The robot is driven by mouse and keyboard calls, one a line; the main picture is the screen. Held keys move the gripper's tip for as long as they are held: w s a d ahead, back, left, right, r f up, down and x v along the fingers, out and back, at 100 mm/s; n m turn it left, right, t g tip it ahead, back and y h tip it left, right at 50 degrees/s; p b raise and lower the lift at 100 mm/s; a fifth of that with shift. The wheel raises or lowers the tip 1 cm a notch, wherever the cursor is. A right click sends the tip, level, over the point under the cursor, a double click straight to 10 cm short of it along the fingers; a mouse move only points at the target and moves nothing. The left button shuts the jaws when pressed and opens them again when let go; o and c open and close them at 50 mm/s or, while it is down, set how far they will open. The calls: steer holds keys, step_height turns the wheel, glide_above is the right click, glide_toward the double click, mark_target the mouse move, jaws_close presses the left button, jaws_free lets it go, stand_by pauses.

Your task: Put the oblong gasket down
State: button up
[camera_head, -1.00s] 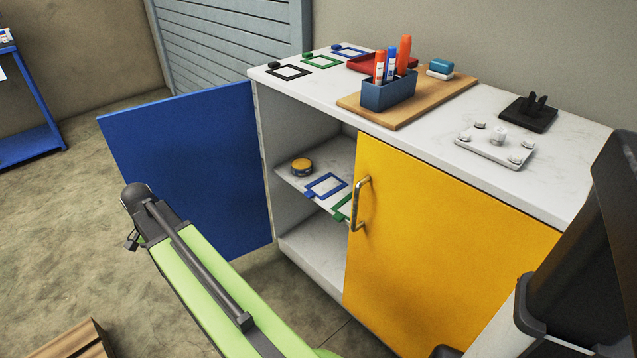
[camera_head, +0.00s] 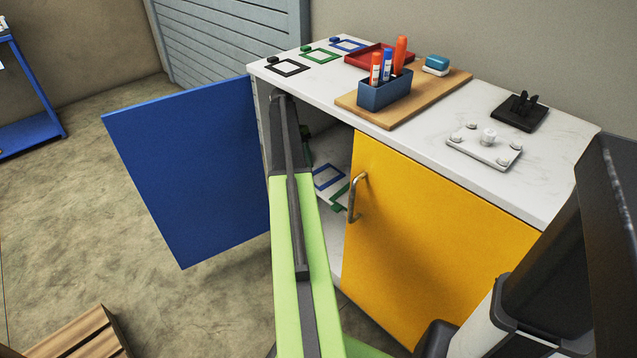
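I cannot make out the oblong gasket in the head view. My green and dark arm reaches up into the open left side of the cabinet, and its far end hides my gripper's fingers and anything they hold. On the cabinet's inner shelf (camera_head: 334,157), a blue rectangular outline (camera_head: 327,177) and part of a green outline (camera_head: 340,195) show just right of my arm. On the white top (camera_head: 440,108), a black outline (camera_head: 287,67), a green outline (camera_head: 320,55) and a blue outline (camera_head: 349,45) lie in a row, each with a small block beside it.
The blue door (camera_head: 190,175) stands open at the left; the yellow door (camera_head: 430,240) is shut. A wooden board (camera_head: 432,92) bears a blue holder (camera_head: 386,92) with glue sticks. A red tray (camera_head: 370,56), a white plate (camera_head: 484,147) and a black fixture (camera_head: 520,112) are on top.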

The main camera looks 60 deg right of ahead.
steer(key=b+x, duration=0.4)
steer(key=x, duration=0.2)
steer(key=shift+b, duration=0.35)
steer(key=shift+r, duration=0.25)
jaws_close()
